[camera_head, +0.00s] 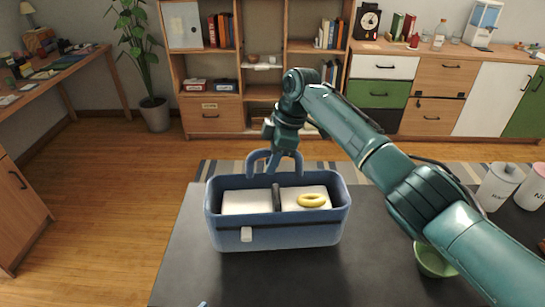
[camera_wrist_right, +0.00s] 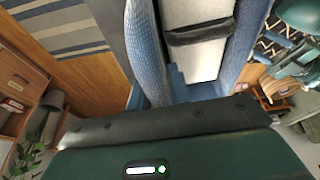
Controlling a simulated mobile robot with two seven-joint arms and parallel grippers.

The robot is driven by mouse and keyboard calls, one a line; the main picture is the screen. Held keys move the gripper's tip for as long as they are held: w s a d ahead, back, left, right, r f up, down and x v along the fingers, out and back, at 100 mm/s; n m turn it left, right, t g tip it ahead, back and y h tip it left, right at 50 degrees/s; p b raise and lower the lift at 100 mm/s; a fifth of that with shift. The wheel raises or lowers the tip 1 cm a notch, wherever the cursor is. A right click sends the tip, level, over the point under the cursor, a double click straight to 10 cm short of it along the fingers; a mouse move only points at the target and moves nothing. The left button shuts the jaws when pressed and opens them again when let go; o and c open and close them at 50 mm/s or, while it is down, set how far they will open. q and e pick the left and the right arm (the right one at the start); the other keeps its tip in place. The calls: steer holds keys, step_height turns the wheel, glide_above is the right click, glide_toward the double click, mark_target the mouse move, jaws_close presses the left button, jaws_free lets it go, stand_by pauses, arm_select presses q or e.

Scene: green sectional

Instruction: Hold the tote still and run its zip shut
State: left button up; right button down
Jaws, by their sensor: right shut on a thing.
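The blue tote (camera_head: 318,238) stands upright on a dark table, its top open. A dark band runs along its front, with a pale tag (camera_head: 246,235) hanging left of the middle. Inside are white blocks (camera_head: 240,203), a dark strip (camera_head: 277,198) between them, and a yellow ring (camera_head: 312,200) on the right one.
A green bowl (camera_head: 434,262) and white canisters (camera_head: 499,186) stand on the right of the table (camera_head: 375,270), under and beyond my right arm. The table is clear in front of the tote. Shelves and cabinets (camera_head: 432,117) line the back wall.

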steer(key=shift+f, duration=0.9)
steer(key=shift+f+b, duration=0.55)
steer(key=shift+f, duration=0.3)
stand_by(0.4)
